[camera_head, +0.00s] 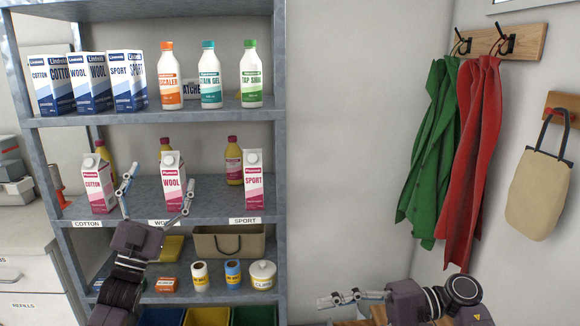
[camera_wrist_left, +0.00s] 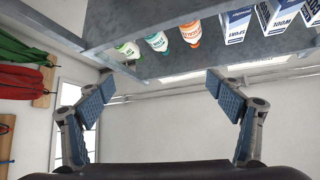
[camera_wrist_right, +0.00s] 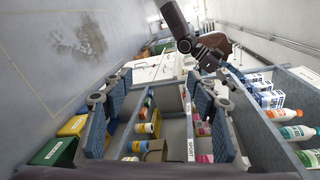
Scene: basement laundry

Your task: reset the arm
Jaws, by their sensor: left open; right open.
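My left gripper (camera_head: 156,192) is open and empty in front of the middle shelf, its fingers spread before the pink-and-white WOOL carton (camera_head: 172,181). Its spread fingers also show in the left wrist view (camera_wrist_left: 160,85) with nothing between them. My right gripper (camera_head: 342,298) is low in the head view, right of the shelf unit, pointing left. In the right wrist view its fingers (camera_wrist_right: 158,84) are apart, with no object held; shelves show beyond them.
A grey shelf unit (camera_head: 160,119) holds blue boxes, bottles and the COTTON (camera_head: 97,186) and SPORT (camera_head: 253,181) cartons. Lower down are a beige basket (camera_head: 228,243) and small jars. Green (camera_head: 432,150) and red (camera_head: 472,155) garments and a tan bag (camera_head: 540,195) hang right.

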